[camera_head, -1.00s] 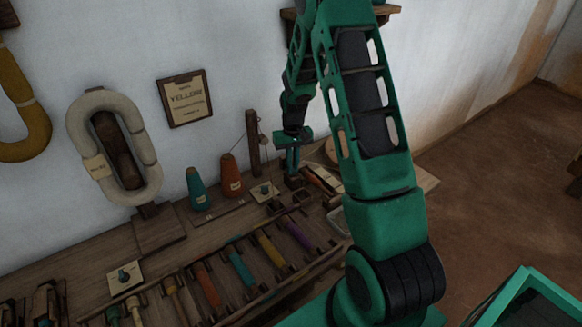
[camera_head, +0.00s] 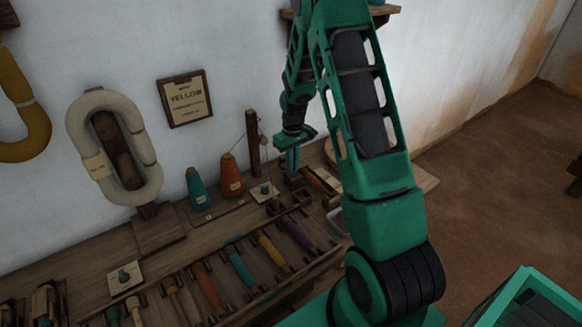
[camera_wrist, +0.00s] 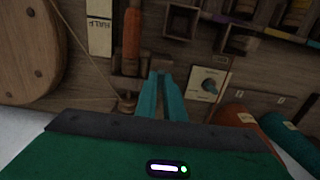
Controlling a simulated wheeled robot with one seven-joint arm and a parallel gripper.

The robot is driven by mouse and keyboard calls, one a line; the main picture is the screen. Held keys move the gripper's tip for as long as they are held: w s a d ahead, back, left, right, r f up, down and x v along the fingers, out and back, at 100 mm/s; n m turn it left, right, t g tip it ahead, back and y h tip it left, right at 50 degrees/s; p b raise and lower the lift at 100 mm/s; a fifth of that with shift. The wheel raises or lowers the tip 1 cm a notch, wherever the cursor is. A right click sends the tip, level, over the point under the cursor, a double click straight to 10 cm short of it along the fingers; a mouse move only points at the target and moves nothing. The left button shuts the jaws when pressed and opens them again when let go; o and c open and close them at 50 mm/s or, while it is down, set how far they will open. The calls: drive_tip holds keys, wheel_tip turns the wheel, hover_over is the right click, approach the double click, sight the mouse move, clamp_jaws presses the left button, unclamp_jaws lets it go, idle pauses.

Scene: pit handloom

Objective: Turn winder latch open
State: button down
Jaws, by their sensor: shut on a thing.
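Two cream plates with small dark turn knobs lie on the bench. One plate (camera_head: 263,191) is beside the orange cone, and its knob also shows in the wrist view (camera_wrist: 208,86). The other plate (camera_head: 124,278) is at the front left. No readable label tells me which is the winder latch. My gripper (camera_head: 292,163) is above the bench, pointing down, a little right of the nearer plate and apart from it. In the wrist view its teal fingers (camera_wrist: 161,92) are close together on something I cannot make out. Neither knob is in the fingers.
An orange cone (camera_head: 231,175) and a teal cone (camera_head: 197,188) stand by the wall, near an upright wooden post (camera_head: 253,142). A rack of coloured bobbins (camera_head: 240,267) fills the bench front. A round wooden disc (camera_wrist: 28,50) is at the wrist view's left.

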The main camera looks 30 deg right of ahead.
drive_tip(key=shift+w+r, duration=0.2)
drive_tip(key=shift+w, duration=0.1)
drive_tip(key=c, duration=2)
unclamp_jaws()
drive_tip(key=shift+c, duration=0.2)
drive_tip(key=shift+o, duration=0.9)
drive_tip(key=shift+s+f, duration=0.1)
drive_tip(key=shift+s, duration=0.05)
wheel_tip(320, 180, up, 11)
drive_tip(key=shift+f, duration=0.15)
drive_tip(key=s+a+r+m, duration=0.1)
drive_tip(key=s+r, duration=0.3)
drive_tip(key=s, duration=0.8)
drive_tip(key=s+a+r+m, duration=0.2)
drive_tip(key=s+r+m, duration=0.1)
drive_tip(key=s, duration=0.9)
drive_tip(key=s+a+r+m, duration=0.2)
drive_tip(key=s+r, duration=0.3)
drive_tip(key=s, duration=0.8)
drive_tip(key=shift+a+m, duration=0.2)
drive_tip(key=shift+m, duration=0.3)
